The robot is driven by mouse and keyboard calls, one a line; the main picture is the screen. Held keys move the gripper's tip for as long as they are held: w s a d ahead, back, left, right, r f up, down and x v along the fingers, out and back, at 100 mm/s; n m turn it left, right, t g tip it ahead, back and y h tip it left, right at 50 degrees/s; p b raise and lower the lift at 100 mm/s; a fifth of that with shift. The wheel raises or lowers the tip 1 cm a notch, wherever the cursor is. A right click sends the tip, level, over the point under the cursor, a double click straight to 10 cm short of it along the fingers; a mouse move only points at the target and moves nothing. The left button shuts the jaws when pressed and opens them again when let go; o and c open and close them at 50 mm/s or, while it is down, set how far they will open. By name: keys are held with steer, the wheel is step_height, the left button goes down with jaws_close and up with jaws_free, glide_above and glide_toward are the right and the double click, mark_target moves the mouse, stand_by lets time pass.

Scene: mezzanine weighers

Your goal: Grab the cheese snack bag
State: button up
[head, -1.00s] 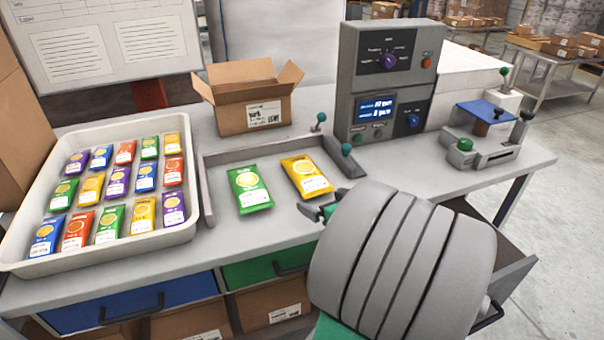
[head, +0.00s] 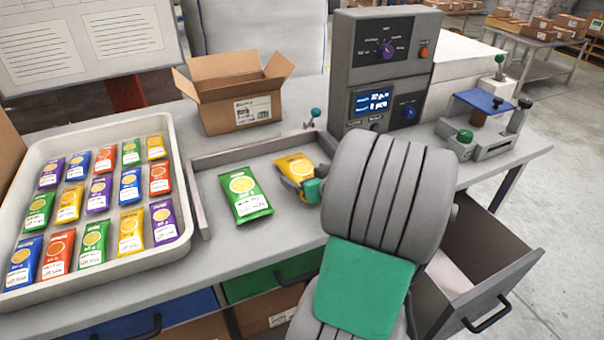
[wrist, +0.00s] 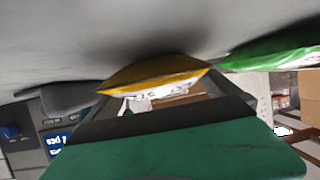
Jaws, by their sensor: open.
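A yellow snack bag (head: 294,164) lies on the grey shallow tray of the bench, right of a green snack bag (head: 245,193). Lettering on the bags is too small to read, so I cannot confirm which one is cheese. My gripper (head: 304,188) is open at the near end of the yellow bag and partly covers it. In the wrist view the yellow bag (wrist: 155,74) is close in front of the jaws, behind the green pad, and the green bag (wrist: 275,55) is off to the right. Whether the jaws touch the yellow bag is unclear.
A white bin (head: 20,147) at left holds rows of coloured bags. An open cardboard box (head: 232,103) and a grey weigher console (head: 383,75) stand behind the shallow tray (head: 196,190). A clamp device (head: 485,142) is at right. A drawer (head: 490,280) juts open below.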

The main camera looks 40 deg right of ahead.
steer(key=shift+w+d+f, duration=0.1)
steer(key=shift+w+f, duration=0.15)
steer(key=shift+w, duration=0.35)
steer(key=shift+c, duration=0.3)
steer(key=c, duration=1.3)
steer(key=shift+o, duration=0.2)
